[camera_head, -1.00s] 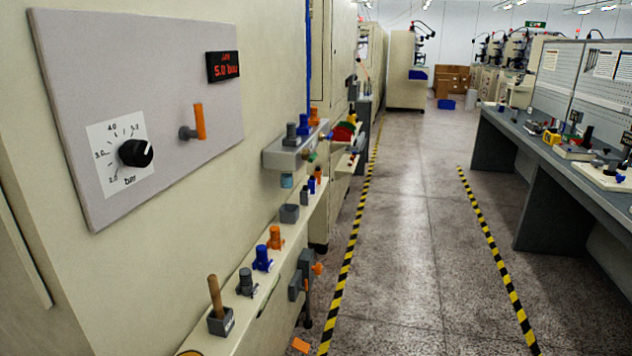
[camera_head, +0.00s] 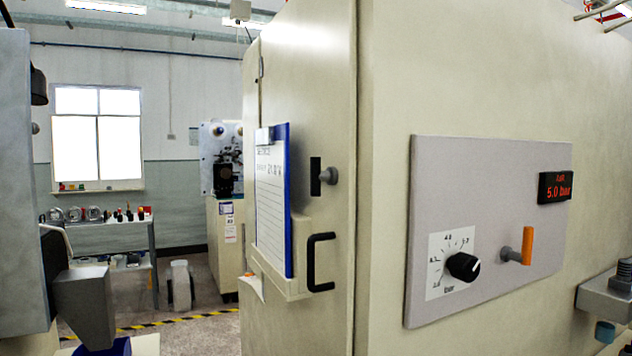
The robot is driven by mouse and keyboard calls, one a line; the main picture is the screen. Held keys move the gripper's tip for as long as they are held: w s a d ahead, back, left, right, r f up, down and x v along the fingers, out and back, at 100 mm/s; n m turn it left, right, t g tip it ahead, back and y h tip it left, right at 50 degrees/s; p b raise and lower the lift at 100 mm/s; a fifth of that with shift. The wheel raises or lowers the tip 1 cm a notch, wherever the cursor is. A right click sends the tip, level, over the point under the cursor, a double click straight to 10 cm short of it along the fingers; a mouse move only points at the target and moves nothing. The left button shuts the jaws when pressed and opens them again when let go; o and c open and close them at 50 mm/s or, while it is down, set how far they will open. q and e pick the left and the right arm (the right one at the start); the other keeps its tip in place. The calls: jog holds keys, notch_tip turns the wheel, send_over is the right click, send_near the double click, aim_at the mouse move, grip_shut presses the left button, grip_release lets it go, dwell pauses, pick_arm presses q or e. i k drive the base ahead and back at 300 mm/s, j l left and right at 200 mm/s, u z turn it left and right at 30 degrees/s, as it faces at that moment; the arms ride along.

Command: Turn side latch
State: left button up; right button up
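On the cabinet's side face, a grey knob-like latch (camera_head: 329,175) sits on a narrow black plate. A black pull handle (camera_head: 320,262) is below it. On the cabinet's other face, a grey panel (camera_head: 425,165) carries a black dial (camera_head: 462,266), a lever with an upright orange handle (camera_head: 528,245) and a red display reading 5.0 bar (camera_head: 555,187). Neither of my grippers is in view.
A holder with a blue-edged clipboard (camera_head: 272,205) sticks out beside the black handle. A grey machine part (camera_head: 85,305) stands close at the lower left. A shelf (camera_head: 100,235) with small parts and another machine (camera_head: 225,215) are behind. Some floor shows between them.

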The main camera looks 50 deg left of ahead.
aim_at(316, 176)
jog(key=u, duration=1.4)
jog(key=j+u, duration=0.1)
